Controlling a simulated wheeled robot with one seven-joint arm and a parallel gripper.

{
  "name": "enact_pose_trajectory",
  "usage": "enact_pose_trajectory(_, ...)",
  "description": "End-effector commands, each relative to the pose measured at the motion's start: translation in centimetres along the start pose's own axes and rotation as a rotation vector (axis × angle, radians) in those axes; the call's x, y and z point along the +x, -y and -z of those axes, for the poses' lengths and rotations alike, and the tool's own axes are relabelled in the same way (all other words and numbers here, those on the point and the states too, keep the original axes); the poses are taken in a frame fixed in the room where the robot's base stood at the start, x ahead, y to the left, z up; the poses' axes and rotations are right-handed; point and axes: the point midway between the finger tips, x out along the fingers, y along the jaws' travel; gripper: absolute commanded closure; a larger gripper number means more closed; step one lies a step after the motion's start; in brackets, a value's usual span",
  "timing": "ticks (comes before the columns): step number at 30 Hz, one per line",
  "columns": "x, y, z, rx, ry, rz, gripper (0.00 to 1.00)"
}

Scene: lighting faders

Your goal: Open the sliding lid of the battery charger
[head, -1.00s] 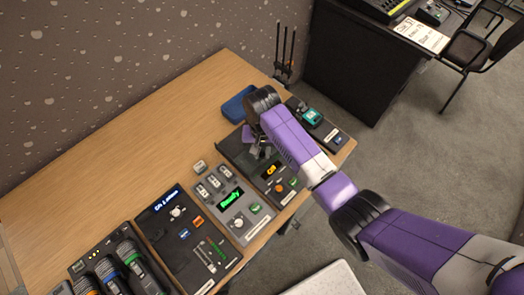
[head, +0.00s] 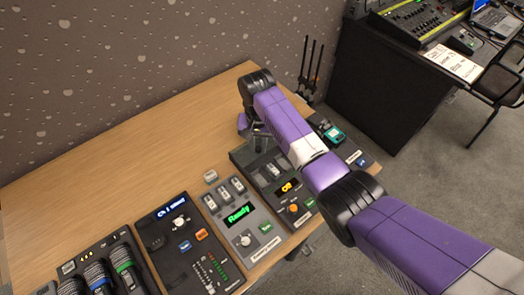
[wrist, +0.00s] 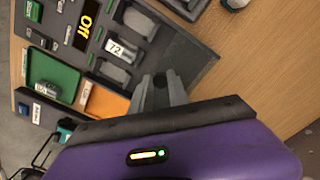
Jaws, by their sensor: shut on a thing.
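The battery charger is a dark unit (head: 250,158) with an orange display and a row of bays; it also shows in the wrist view (wrist: 187,62), its display reading "Off". A battery marked 72 (wrist: 122,49) sits in one bay, and the bays beside it look uncovered. My gripper (wrist: 166,88) is at the charger's back edge, fingers shut on a small dark part that looks like the lid's grip. The fingers hide most of this part, and the lid's full outline is unclear. In the head view my gripper (head: 257,136) is partly hidden by my wrist.
Left of the charger stand a grey "Ready" unit (head: 228,228), a dark fader unit (head: 160,245) and a microphone rack (head: 75,268). A green tray (wrist: 55,75) and an orange tray (wrist: 104,104) lie beside the charger. The wooden table (head: 130,150) is clear behind.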

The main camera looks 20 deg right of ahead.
Motion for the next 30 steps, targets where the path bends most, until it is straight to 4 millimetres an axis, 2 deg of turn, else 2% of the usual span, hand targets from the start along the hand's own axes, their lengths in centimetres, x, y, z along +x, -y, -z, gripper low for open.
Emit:
enact_pose_trajectory(5, 0.0, -0.2, 0.1, 0.005, 0.000, -0.002, 1.00)
enact_pose_trajectory(6, 0.0, -0.2, 0.1, 0.005, 0.000, -0.002, 0.75)
enact_pose_trajectory(9, 0.0, -0.2, 0.1, 0.004, 0.000, -0.002, 0.57)
enact_pose_trajectory(20, -0.3, -0.1, 0.0, 0.001, 0.000, 0.000, 0.57)
enact_pose_trajectory(23, -1.3, 0.0, 0.1, 0.001, -0.001, 0.002, 0.57)
enact_pose_trajectory(30, -5.2, 0.0, 0.1, 0.001, -0.001, 0.002, 0.57)
